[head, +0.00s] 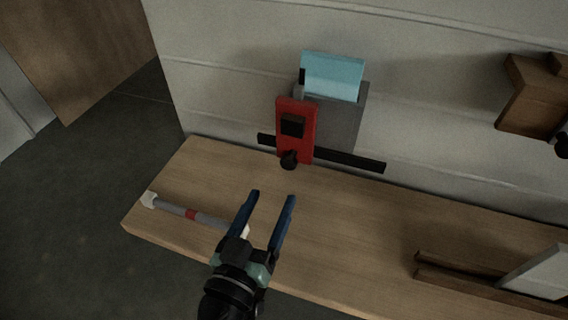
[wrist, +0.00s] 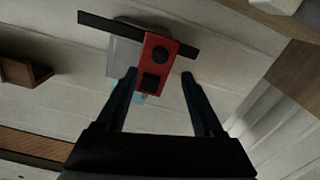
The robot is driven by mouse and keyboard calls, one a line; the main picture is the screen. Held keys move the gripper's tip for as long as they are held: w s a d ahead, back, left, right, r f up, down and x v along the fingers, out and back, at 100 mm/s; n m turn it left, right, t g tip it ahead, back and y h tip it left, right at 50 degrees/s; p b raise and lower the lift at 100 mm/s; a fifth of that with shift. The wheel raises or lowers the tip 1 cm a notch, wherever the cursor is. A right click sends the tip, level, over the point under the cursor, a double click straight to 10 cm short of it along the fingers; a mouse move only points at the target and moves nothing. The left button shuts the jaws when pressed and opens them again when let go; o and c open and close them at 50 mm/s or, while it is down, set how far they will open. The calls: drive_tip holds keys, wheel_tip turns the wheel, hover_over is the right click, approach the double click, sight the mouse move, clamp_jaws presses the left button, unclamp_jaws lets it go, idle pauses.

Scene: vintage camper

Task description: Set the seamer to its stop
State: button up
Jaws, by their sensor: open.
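The seamer appears to be the red upright plate (head: 308,133) with a black block (head: 292,125) and a round black knob (head: 289,160) at its lower end. It sits across a dark horizontal rail (head: 350,160), left of the rail's middle, in front of a grey body (head: 345,120) with a light blue top (head: 333,76). My gripper (head: 274,195) is open and empty, in front of and below the red plate, apart from it. In the wrist view the red plate (wrist: 152,68) appears inverted, between my two fingers. A stop cannot be clearly made out.
The wooden counter (head: 340,230) runs along the pale panelled wall. Brown strips and a pale panel (head: 540,272) lie at right. A brown wall bracket (head: 530,100) juts out upper right.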

sight(287, 165)
drive_tip(key=p+x, duration=0.1)
drive_tip(key=x, duration=0.7)
drive_tip(key=shift+c, duration=0.3)
clamp_jaws()
idle(0.8)
